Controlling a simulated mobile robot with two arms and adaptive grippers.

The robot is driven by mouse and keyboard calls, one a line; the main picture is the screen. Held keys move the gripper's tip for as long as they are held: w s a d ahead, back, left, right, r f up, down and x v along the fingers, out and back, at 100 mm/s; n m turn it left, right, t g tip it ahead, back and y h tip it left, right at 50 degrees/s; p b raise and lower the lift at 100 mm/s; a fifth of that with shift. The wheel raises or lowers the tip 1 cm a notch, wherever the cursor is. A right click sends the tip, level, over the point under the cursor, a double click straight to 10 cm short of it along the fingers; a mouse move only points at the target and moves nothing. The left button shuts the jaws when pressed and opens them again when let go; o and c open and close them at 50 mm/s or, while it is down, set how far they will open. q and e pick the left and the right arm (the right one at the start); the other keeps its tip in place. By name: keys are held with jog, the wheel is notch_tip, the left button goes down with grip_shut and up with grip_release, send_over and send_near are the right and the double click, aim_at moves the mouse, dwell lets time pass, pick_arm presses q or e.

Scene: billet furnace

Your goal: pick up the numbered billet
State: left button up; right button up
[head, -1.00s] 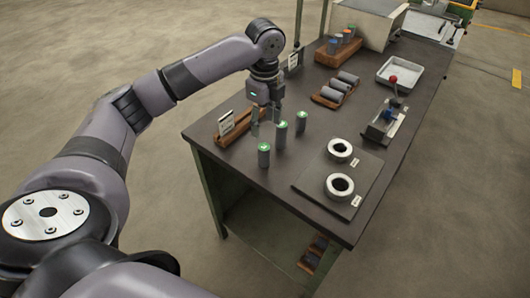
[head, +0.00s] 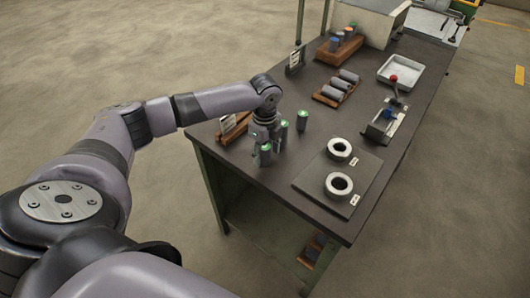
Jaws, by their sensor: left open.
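Three grey upright cylinders with green tops, which look like the billets, stand on the dark table. They are a front billet (head: 265,157), a middle billet (head: 284,130) and a back billet (head: 303,121). Any numbers on them are too small to read. My left gripper (head: 262,152) points down, open, at the front billet. Its fingers overlap that billet in the picture; I cannot tell whether they straddle or touch it. The gripper and wrist partly hide the front and middle billets. My right gripper is not in view.
A wooden holder with a white card (head: 230,127) stands behind my left wrist. A plate with two pale rings (head: 318,187) lies to the right.

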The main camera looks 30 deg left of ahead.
pick_arm(q)
jog(key=shift+c, duration=0.3)
grip_shut()
dwell(0.3)
jog(key=shift+r, duration=0.1)
